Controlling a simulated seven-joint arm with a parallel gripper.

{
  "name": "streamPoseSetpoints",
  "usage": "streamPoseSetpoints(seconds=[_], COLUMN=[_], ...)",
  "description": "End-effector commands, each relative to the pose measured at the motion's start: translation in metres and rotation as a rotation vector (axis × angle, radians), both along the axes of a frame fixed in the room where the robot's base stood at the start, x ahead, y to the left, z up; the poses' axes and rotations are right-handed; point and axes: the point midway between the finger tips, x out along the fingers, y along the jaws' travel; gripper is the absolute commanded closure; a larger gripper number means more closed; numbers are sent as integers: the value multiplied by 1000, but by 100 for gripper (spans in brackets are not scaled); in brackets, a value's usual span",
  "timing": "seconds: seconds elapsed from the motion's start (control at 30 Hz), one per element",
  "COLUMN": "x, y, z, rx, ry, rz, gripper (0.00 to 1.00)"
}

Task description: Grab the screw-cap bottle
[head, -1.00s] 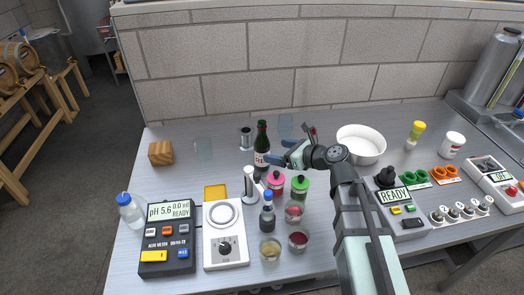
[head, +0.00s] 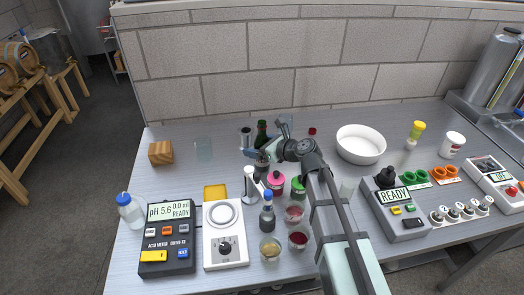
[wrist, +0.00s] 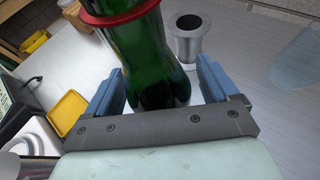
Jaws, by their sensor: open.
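A dark green glass bottle (head: 262,132) stands upright near the back of the bench in the head view. My gripper (head: 266,146) is at it, covering its lower part there. In the wrist view the green bottle (wrist: 145,60) stands between the two blue fingers of my gripper (wrist: 160,78), with a red ring around it near the top edge. The fingers are apart, with a visible gap on the bottle's right side. The bottle's top is out of the wrist view, so its closure cannot be told there.
A metal cup (wrist: 188,38) stands just beyond the bottle. A red-topped item (head: 312,132) is right of my gripper. Pink-lidded (head: 274,180) and green-lidded (head: 298,187) containers stand in front. A white bowl (head: 361,144) is to the right. The back-left bench has free room.

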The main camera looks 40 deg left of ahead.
Motion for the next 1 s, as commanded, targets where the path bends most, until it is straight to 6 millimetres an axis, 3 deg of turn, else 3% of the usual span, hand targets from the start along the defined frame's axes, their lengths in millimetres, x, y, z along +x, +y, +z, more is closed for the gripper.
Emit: streamPoseSetpoints(seconds=[0.23,1.0], x=[0,0], y=[2,2], z=[-1,0], rx=[0,2], ry=[0,-1], rz=[-1,-1], gripper=[13,85])
